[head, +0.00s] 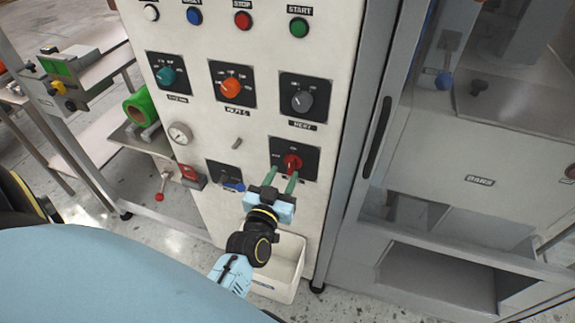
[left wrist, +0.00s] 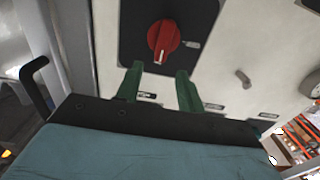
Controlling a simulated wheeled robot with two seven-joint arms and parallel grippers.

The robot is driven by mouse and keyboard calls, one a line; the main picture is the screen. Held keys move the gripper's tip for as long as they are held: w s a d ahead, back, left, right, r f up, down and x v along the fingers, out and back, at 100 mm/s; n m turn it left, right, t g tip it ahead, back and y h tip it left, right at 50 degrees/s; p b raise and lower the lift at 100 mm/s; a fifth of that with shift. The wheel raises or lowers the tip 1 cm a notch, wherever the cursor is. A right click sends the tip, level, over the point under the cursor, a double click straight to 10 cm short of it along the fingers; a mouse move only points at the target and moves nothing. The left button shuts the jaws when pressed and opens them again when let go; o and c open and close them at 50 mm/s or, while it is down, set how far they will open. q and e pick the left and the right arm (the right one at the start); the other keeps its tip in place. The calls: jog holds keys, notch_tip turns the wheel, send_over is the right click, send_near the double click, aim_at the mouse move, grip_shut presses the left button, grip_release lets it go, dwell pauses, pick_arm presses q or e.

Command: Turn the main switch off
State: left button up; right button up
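The main switch appears to be the red rotary knob (head: 292,162) on a dark square plate, low on the right of the white control panel. In the left wrist view the red knob (left wrist: 163,40) stands just beyond the fingertips, its white pointer mark toward the gripper. My left gripper (head: 282,176) is in front of the plate with its two green fingers apart. In the left wrist view the fingers of the left gripper (left wrist: 160,78) are spread with nothing between them, short of the knob. My right gripper is not in view.
Teal (head: 167,76), orange (head: 232,87) and grey (head: 302,101) knobs sit above on the panel (head: 225,135). A gauge (head: 180,133) and blue-handled switch (head: 233,186) are to the left. A white bin (head: 290,270) is below. A framed glass cabinet (head: 440,150) stands right.

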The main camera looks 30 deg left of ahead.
aim_at(289, 163)
pick_arm(q)
jog(key=shift+x, duration=2.05)
grip_shut()
